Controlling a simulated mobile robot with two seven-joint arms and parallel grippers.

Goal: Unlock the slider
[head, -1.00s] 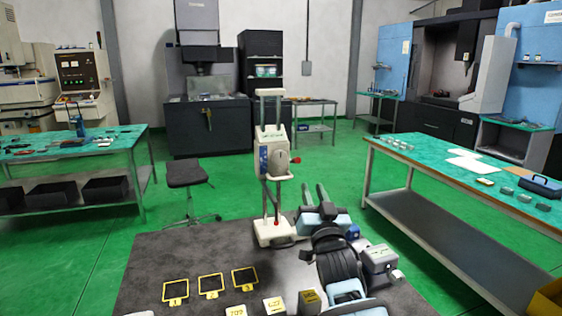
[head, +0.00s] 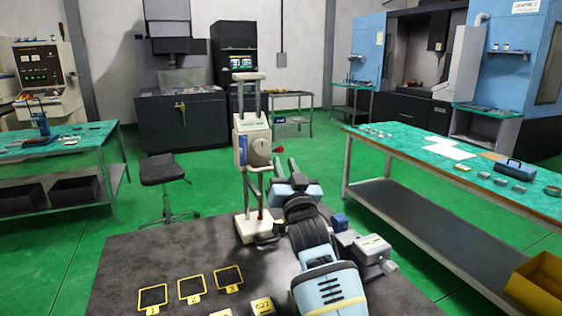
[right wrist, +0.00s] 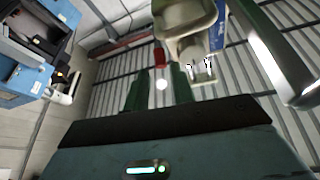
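The slider device stands upright on the dark table in the head view. Its beige-white slider body (head: 252,142) sits on two upright posts above a pale base (head: 250,228) and has a round grey dial. A red lever knob sticks out at the body's right side, small and close to my fingertips. In the right wrist view the red knob (right wrist: 159,57) lies just beyond and between the two green fingers. My right gripper (head: 286,170) is open and empty, its fingers pointing up toward the knob. Whether they touch it cannot be told. My left gripper is out of view.
Yellow-framed numbered squares (head: 190,290) lie on the dark table (head: 130,255), with small labelled blocks at its front. A grey device (head: 366,247) stands right of my arm. A green-topped bench (head: 400,145) is at right and a stool (head: 160,170) at left.

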